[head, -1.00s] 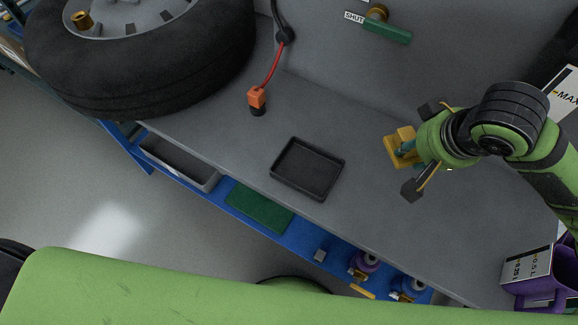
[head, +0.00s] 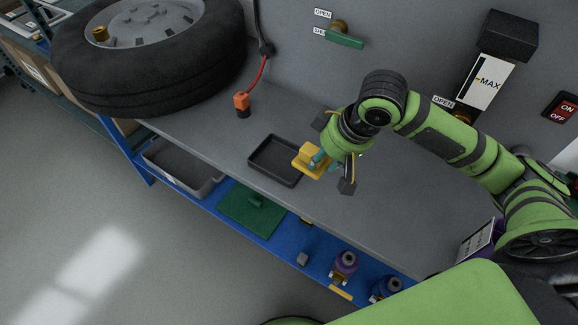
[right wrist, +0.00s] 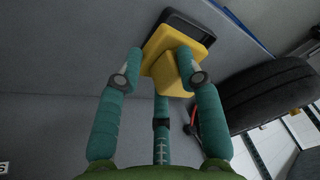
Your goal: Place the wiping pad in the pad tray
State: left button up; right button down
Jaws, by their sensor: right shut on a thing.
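The yellow wiping pad (head: 308,160) is held in my right gripper (head: 322,160), at the right edge of the black pad tray (head: 262,165) in the head view. In the right wrist view the teal fingers of the gripper (right wrist: 160,75) close on the yellow pad (right wrist: 176,62). The dark tray (right wrist: 188,24) shows behind the pad there and is partly covered by it. The tray is empty where I see it. I cannot tell the exact height of the pad above the bench. My left gripper is not in view.
A large tyre (head: 150,70) lies at the back left of the grey bench (head: 390,225). An orange connector (head: 242,101) on a red cable stands behind the tray. A green-handled valve (head: 345,39) is on the wall. A blue lower shelf (head: 285,240) holds a grey bin, a green mat and bottles.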

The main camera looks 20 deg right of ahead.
jog(key=shift+w+d+f+n+y, duration=0.15)
jog(key=shift+w+d+f+n, duration=0.2)
jog(key=shift+d, duration=0.25)
jog(key=shift+w+d+f+n+y, duration=0.15)
jog(key=shift+w+d+f, duration=0.1)
jog(key=shift+d+f, duration=0.25)
jog(key=w+a+f+p, duration=0.1)
jog(key=w+f, duration=0.1)
jog(key=w, duration=0.1)
jog(key=w+a+f+p, duration=0.1)
jog(key=w+a+f, duration=0.1)
jog(key=w, duration=0.2)
jog(key=w+a+f, duration=0.2)
jog(key=w+f, duration=0.1)
jog(key=w, duration=0.1)
jog(key=shift+w+a+p, duration=0.1)
jog(key=shift+a+p, duration=0.1)
jog(key=shift+p, duration=0.2)
notch_tip(320, 180, down, 4)
jog(key=shift+r+p, duration=0.1)
jog(key=shift+p, duration=0.5)
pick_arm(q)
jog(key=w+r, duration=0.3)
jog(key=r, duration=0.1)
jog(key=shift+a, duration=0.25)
pick_arm(e)
jog(key=shift+f, duration=0.2)
